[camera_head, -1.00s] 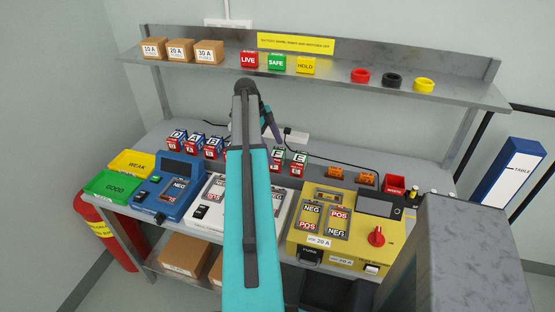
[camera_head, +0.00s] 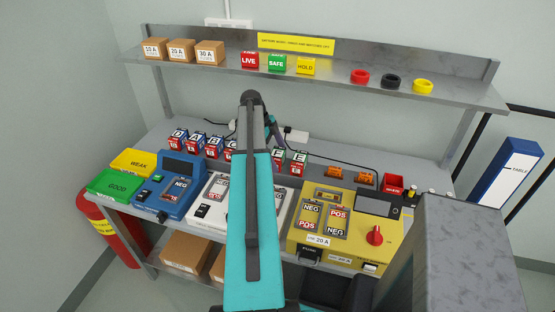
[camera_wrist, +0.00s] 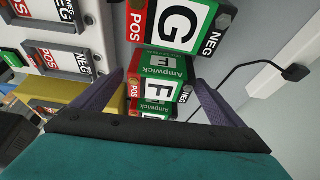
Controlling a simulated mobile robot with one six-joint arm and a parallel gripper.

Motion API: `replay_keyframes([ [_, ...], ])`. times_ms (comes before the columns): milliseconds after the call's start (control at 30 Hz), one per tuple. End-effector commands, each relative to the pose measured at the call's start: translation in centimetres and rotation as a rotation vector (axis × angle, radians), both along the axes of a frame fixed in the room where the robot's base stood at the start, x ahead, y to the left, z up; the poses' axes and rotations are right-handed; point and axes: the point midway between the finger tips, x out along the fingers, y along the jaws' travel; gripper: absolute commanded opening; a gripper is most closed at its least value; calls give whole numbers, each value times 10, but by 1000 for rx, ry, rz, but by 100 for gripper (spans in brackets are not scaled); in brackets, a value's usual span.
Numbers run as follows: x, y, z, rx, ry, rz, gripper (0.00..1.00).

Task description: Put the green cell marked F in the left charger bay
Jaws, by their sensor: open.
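The green cell marked F (camera_head: 277,157) stands in the row of cells on the bench, with cell E (camera_head: 298,160) to its right. In the wrist view the F cell (camera_wrist: 160,82) shows between the two purple fingers of my gripper (camera_wrist: 162,80), which is open. I cannot tell how deep the fingers reach around it. Cell G (camera_wrist: 180,20) is close beside F there. In the head view my arm hides G and most of the gripper. A white unit (camera_head: 204,212) and a yellow unit (camera_head: 345,250) both have marked bays; I cannot tell which is the charger.
A blue unit (camera_head: 182,168), a green GOOD tray (camera_head: 112,188) and a yellow WEAK tray (camera_head: 130,163) stand at left. More cells, such as D (camera_head: 178,142), stand behind. A shelf (camera_head: 215,62) overhangs the bench. A black cable (camera_wrist: 235,75) lies near the cells.

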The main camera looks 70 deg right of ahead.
Motion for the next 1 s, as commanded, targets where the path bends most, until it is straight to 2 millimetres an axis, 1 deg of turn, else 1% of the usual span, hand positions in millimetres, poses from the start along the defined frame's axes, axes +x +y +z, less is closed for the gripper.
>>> replay_keyframes([
  [100,0,0,0,0,0,0,92],
  [133,0,0,0,0,0,0,90],
  [367,0,0,0,0,0,0,52],
  [400,0,0,0,0,0,0,45],
  [500,0,0,0,0,0,-1,29],
  [833,-1,0,2,-1,1,-1,29],
  [1000,-1,-1,9,-1,1,-1,29],
])
